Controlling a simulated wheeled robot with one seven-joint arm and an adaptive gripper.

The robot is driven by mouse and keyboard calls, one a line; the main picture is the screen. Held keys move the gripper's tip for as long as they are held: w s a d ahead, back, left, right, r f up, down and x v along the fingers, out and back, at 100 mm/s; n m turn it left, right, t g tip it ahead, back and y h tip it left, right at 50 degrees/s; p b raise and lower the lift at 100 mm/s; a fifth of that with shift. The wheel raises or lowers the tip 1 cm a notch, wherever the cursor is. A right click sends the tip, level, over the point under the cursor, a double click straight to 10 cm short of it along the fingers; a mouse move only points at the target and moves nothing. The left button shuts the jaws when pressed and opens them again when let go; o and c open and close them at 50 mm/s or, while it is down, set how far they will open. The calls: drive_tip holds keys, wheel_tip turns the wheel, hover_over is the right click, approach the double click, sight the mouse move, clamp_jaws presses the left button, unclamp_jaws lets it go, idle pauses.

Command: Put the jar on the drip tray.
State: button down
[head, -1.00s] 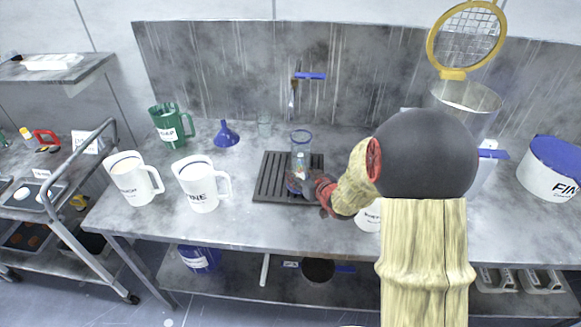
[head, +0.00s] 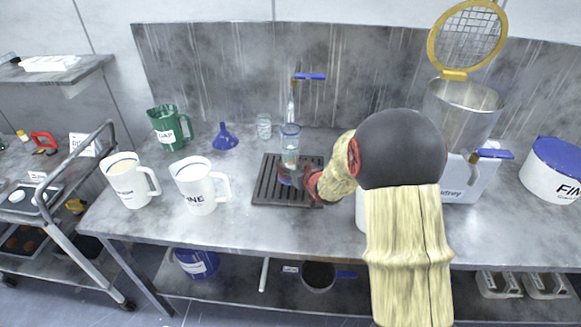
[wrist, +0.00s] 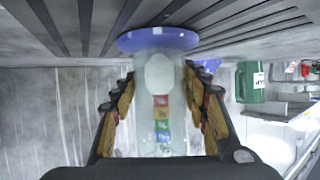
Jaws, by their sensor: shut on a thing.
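The jar (head: 290,146) is clear glass with a blue rim and stands roughly upright over the drip tray. My gripper (head: 293,178) is shut around its lower part, coming in from the right. In the wrist view the jar (wrist: 160,105) is between both fingers of my gripper (wrist: 160,115), with a strip of coloured patches and a blue disc at its end close to the slats. The drip tray (head: 267,192) is dark and slatted, flat on the bench; it also shows in the wrist view (wrist: 98,22). I cannot tell whether the jar touches the slats.
White mugs (head: 130,184) (head: 195,190), a green jug (head: 168,130) and a blue funnel (head: 225,137) stand left of the tray. A clear glass (head: 264,126) stands behind it, near a tap (head: 292,95). A steel pot (head: 462,108) and a white tub (head: 553,172) are at right.

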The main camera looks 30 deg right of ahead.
drive_tip(key=shift+f, duration=0.1)
drive_tip(key=c, duration=1)
unclamp_jaws()
drive_tip(key=shift+o, duration=0.2)
drive_tip(key=shift+s+r, duration=0.1)
drive_tip(key=shift+r, duration=0.15)
drive_tip(key=s+a+r+g+h+p, duration=0.2)
drive_tip(key=s+a+r+p, duration=0.15)
drive_tip(key=s+r, duration=0.9)
drive_tip(key=s+a+r+g+y, duration=0.1)
drive_tip(key=s+a+r+g, duration=0.1)
drive_tip(key=s+a, duration=0.3)
drive_tip(key=s+a+r+g+y, duration=0.1)
drive_tip(key=s+a+r, duration=0.2)
drive_tip(key=s, duration=0.9)
drive_tip(key=s+a+r+g+y, duration=0.1)
drive_tip(key=s+a+r+g, duration=0.1)
drive_tip(key=s+a, duration=0.6)
drive_tip(key=shift+s+r+n+g+p, duration=0.15)
drive_tip(key=shift+s+n+g+p, duration=0.15)
drive_tip(key=shift+n+p, duration=0.1)
